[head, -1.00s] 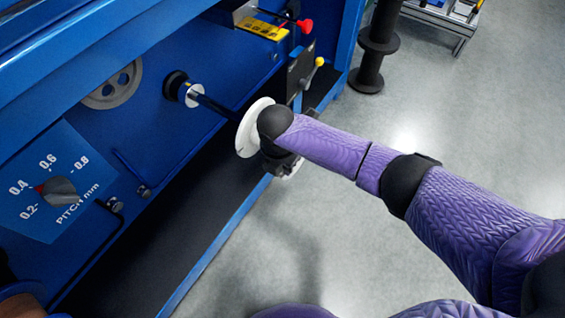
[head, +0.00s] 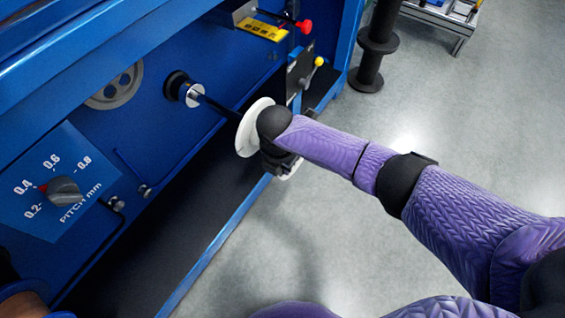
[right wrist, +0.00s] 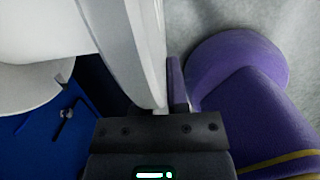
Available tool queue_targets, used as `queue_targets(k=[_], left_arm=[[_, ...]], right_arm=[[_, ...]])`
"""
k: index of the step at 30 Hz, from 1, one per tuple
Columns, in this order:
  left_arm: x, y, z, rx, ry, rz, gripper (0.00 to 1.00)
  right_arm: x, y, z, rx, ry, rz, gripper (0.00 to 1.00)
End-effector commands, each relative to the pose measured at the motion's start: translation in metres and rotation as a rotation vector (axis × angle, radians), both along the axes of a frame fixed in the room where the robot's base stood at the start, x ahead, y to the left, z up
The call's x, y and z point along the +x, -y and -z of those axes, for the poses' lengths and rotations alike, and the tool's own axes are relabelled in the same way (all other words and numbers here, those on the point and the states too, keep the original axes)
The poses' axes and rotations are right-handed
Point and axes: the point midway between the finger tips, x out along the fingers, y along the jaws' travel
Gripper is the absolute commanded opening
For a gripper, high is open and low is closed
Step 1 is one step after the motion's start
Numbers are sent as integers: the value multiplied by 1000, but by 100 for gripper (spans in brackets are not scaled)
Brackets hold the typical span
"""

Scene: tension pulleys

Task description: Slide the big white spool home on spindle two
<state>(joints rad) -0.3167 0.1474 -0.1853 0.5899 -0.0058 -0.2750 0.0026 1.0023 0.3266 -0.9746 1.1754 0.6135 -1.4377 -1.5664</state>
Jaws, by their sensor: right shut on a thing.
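The big white spool (head: 251,128) is at the outer end of a dark spindle rod (head: 216,107) that sticks out from the blue machine. A length of bare rod shows between the spool's near flange and the silver collar (head: 191,95). I cannot tell how far the rod goes into the spool. My right gripper (head: 283,161) is shut on the spool, mostly hidden by my wrist. In the right wrist view the spool's white flange (right wrist: 128,50) runs close in front of the gripper, with more white at the left.
The machine front carries a pitch dial (head: 63,190), a grey wheel (head: 114,84), a red knob (head: 305,26) and a yellow-tipped lever (head: 318,62). A dark spool stand (head: 372,55) stands at the back right. The grey floor (head: 330,235) before the machine is clear.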

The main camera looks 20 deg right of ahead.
Motion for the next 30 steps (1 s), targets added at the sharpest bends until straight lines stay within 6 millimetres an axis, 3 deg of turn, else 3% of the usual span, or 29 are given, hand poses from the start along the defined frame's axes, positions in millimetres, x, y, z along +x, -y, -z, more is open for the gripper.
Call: queue_targets(k=[30], left_arm=[[-5, 1, 17, -2, -17, -1, 0]], right_arm=[[24, -18, 0, 0, 1, 0, 0]])
